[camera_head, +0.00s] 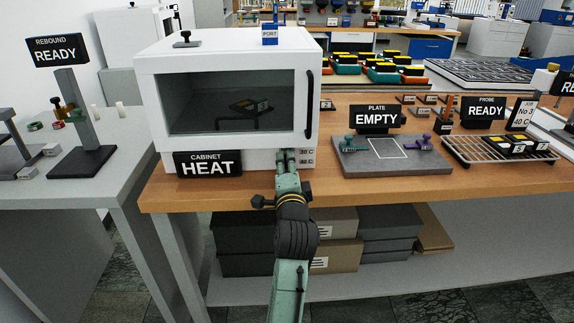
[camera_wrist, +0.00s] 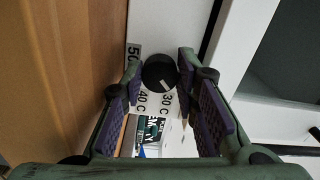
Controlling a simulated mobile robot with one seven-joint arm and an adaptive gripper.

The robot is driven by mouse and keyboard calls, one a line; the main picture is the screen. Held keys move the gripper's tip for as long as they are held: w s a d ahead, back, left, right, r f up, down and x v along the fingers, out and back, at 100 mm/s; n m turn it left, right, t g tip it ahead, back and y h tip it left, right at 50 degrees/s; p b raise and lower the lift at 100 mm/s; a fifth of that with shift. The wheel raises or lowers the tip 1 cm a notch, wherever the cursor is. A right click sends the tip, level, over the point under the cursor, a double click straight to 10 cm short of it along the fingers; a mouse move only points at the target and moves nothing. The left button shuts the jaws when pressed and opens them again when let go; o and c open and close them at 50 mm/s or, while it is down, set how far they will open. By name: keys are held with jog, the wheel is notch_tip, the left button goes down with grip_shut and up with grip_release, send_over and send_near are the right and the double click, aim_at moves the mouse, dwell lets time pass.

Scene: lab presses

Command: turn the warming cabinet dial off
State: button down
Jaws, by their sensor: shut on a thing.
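The white warming cabinet (camera_head: 225,52) stands on the wooden bench with its dark glass door closed. A black sign in front of it reads CABINET HEAT (camera_head: 208,163). The round black dial (camera_wrist: 159,72) is on the cabinet's front panel, with a pale pointer line towards the 30 C label. Labels 30 C, 40 C and 50 sit around it. My gripper (camera_wrist: 160,72) has its two fingertips on either side of the dial, closed on it. In the head view my gripper (camera_head: 289,160) is at the cabinet's lower right front and hides the dial.
The door handle (camera_head: 309,104) is just above and right of my gripper. A grey plate (camera_head: 392,165) with an EMPTY sign and a wire rack (camera_head: 500,152) are to the right. Boxes (camera_head: 335,222) fill the shelf below. Bare bench lies between cabinet and plate.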

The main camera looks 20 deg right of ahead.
jog(key=n, duration=0.4)
jog(key=shift+n, duration=0.3)
jog(key=shift+f+n, duration=0.1)
jog(key=shift+n, duration=2.2)
jog(key=c, duration=1.5)
grip_release()
jog(key=shift+c, duration=0.2)
jog(key=v, duration=0.7)
jog(key=shift+s, duration=0.3)
